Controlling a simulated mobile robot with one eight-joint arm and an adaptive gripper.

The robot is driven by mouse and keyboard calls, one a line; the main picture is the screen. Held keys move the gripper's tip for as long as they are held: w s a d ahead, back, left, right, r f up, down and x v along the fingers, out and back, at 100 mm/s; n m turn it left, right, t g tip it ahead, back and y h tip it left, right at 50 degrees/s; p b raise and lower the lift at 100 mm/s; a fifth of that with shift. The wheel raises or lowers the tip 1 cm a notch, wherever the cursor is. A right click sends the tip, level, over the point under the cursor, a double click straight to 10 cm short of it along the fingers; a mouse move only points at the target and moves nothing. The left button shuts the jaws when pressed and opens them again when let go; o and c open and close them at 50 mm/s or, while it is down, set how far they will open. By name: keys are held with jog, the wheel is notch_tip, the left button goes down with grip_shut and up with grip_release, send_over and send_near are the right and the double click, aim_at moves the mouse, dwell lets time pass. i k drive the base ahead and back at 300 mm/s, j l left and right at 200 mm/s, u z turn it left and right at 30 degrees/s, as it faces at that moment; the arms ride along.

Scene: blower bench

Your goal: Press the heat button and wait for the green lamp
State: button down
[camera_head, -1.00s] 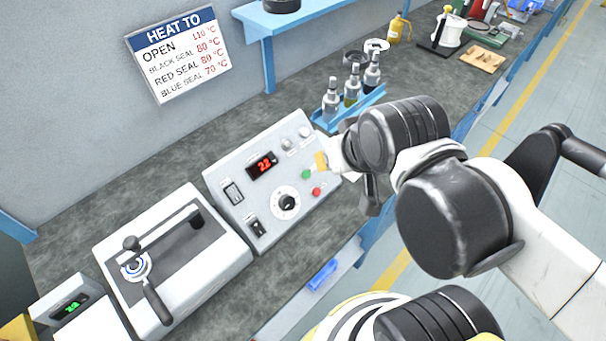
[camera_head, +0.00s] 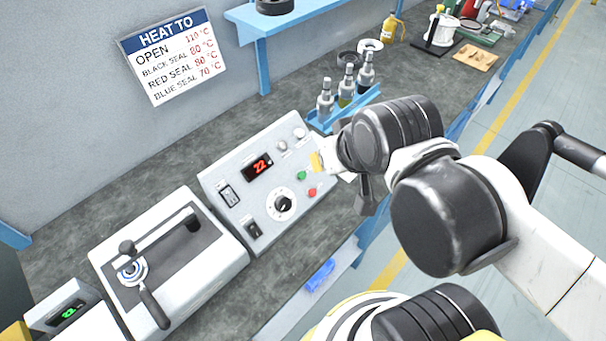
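The grey control panel (camera_head: 232,170) stands on the bench with a red display (camera_head: 257,167) reading 22. A green button (camera_head: 301,175) and a red button (camera_head: 312,191) sit on its right part, near a black knob (camera_head: 282,204). Two small round lamps, one at the upper middle (camera_head: 282,146) and one at the upper right (camera_head: 299,133), look pale and unlit. My gripper (camera_head: 362,195) is just right of the panel, apart from the green button. It is mostly hidden behind my arm, so its fingers are unclear.
A white lever device (camera_head: 165,262) stands left of the panel, with a small green-digit display (camera_head: 69,312) beside it. Several bottles stand in a blue rack (camera_head: 345,108) behind my arm. A sign (camera_head: 173,55) hangs on the wall.

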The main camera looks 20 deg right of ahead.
aim_at(302, 175)
jog(key=k+j+z, duration=0.15)
jog(key=z, duration=0.3)
jog(key=k+z, duration=0.3)
jog(key=z, duration=0.2)
jog(key=k+z, duration=0.25)
jog(key=z, duration=0.2)
